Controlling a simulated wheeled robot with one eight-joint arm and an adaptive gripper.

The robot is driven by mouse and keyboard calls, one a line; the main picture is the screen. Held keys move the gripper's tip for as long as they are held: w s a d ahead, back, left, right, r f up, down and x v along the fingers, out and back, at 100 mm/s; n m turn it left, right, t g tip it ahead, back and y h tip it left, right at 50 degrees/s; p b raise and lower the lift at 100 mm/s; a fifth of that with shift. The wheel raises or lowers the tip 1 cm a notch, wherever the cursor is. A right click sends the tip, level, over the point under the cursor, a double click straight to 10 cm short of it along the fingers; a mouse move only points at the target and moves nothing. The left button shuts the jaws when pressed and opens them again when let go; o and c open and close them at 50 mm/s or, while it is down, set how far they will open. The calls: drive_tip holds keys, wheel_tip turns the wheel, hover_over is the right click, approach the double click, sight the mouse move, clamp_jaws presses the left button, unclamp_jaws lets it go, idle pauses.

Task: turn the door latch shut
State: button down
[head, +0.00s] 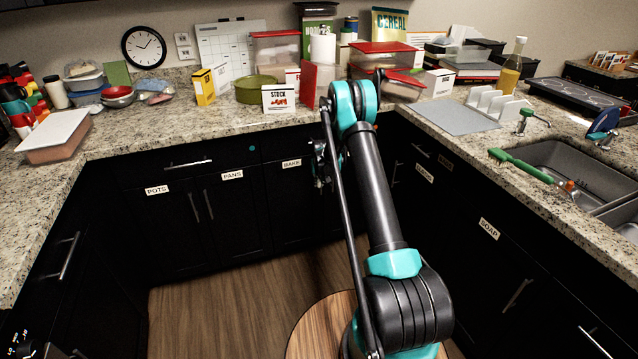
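My gripper (321,166) is small and dark in the head view, to the left of my arm's upper link. It is in front of the black cabinet fronts, just right of the door labelled BAKE (292,164). Whether its fingers are open or shut, or touch anything, is too dark and small to tell. I cannot make out a door latch; one may be hidden behind my gripper or arm. The cabinet doors labelled POTS (157,189) and PANS (232,175) look closed, with upright bar handles.
A granite counter (200,138) runs above the cabinets, crowded with boxes, bowls and containers. A sink (575,165) is at the right, with a green brush (520,165) by its edge. The wooden floor (220,310) left of my arm is clear.

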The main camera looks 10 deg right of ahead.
drive_tip(key=shift+d, duration=0.1)
idle(0.4)
drive_tip(key=shift+w+d+n+g+y, duration=0.2)
drive_tip(key=shift+w+d+n+y, duration=0.35)
drive_tip(key=shift+n, duration=0.95)
drive_tip(key=shift+w+d+n+g+y, duration=0.25)
drive_tip(key=shift+d+n+y, duration=0.35)
drive_tip(key=shift+d+n, duration=0.65)
drive_tip(key=shift+w+d+n+g+y, duration=0.15)
drive_tip(key=shift+w+d+n+y, duration=0.35)
drive_tip(key=shift+n, duration=1.25)
